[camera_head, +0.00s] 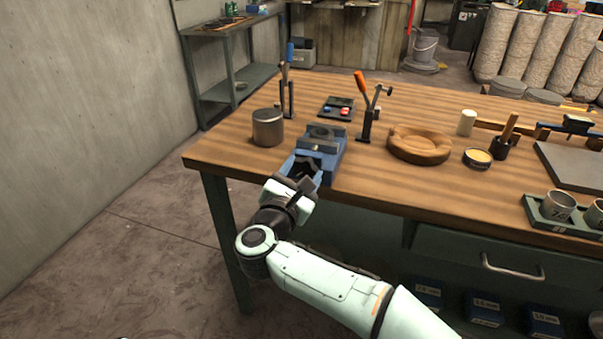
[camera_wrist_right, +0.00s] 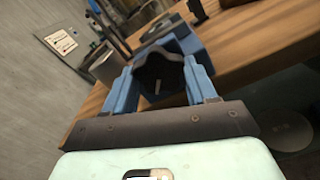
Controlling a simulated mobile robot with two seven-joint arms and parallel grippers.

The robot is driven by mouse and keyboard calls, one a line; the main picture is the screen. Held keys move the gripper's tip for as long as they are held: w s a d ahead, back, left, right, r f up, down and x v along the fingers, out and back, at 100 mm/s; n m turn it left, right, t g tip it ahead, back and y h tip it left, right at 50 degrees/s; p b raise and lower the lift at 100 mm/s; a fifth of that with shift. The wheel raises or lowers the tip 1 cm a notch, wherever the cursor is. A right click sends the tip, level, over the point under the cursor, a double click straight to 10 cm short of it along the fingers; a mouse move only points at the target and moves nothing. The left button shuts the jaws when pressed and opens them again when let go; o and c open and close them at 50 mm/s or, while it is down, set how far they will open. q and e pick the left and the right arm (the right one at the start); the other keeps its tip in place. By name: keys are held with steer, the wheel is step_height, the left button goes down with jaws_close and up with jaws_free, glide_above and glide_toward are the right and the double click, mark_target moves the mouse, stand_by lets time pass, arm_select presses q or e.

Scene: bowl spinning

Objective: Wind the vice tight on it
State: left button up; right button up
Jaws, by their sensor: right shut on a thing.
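A blue vice (camera_head: 331,156) with grey jaws stands at the front left edge of the workbench. A grey round-looking piece (camera_head: 320,131) shows at its top; I cannot tell whether the jaws touch it. My right gripper (camera_head: 301,168) is at the front of the vice, with its blue fingers shut on a dark lobed handle. In the right wrist view the dark handle (camera_wrist_right: 160,72) sits between the two fingers (camera_wrist_right: 162,85), with the blue vice (camera_wrist_right: 187,42) just behind it. My left gripper is not in view.
On the wooden workbench (camera_head: 240,152), a grey metal canister (camera_head: 267,127) stands left of the vice. An orange-handled upright tool (camera_head: 364,115) and a round wooden ring (camera_head: 418,146) stand to the right. A blue-handled tool (camera_head: 288,75) stands behind.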

steer(key=o, duration=1.1)
steer(key=shift+c, duration=0.2)
steer(key=shift+s, duration=0.1)
arm_select(q)
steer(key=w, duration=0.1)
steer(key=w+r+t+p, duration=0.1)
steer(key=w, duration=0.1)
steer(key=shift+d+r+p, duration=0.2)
steer(key=shift+p, duration=0.1)
arm_select(e)
steer(key=v, duration=1.3)
steer(key=shift+s+a, duration=0.1)
